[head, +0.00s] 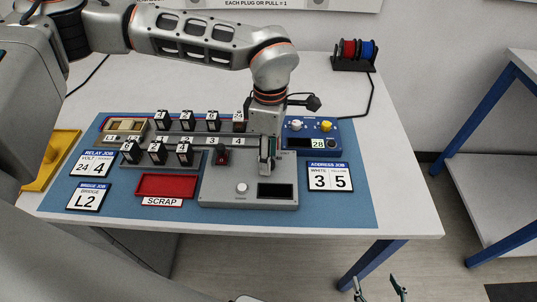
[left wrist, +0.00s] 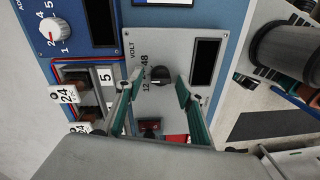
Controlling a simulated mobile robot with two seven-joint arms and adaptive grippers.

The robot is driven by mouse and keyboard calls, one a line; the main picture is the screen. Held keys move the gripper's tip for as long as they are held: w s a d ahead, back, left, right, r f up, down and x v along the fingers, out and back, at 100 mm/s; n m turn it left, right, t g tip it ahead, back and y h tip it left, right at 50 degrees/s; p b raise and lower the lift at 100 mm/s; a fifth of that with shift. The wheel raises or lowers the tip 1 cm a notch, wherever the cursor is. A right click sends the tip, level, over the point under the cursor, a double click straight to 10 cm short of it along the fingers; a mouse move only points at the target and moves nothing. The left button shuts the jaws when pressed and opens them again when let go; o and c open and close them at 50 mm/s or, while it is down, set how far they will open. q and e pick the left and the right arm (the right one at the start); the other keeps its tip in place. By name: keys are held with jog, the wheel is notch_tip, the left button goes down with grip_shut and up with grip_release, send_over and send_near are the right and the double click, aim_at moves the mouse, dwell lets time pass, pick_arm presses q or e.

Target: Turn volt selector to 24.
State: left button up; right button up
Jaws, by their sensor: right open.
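The volt selector (left wrist: 160,75) is a small black knob on a grey panel, with 12 and 48 printed beside it in the left wrist view. I cannot tell its pointed value for sure. My left gripper (left wrist: 158,84) is open, its green fingers on either side of the knob, with gaps visible. In the head view my left gripper (head: 267,155) points down over the grey station (head: 222,198) and hides the knob. My right gripper (head: 376,284) is open and empty at the bottom edge, away from the table.
A blue box (head: 315,138) with white and yellow knobs stands close behind the left gripper. Several black relays (head: 157,151) stand left of it. A red scrap tray (head: 166,186), job cards (head: 330,177) and a spool rack (head: 355,62) are also on the table.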

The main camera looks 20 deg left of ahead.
pick_arm(q)
notch_tip(320, 180, up, 12)
jog(key=shift+w, duration=0.4)
jog(key=shift+f, duration=0.1)
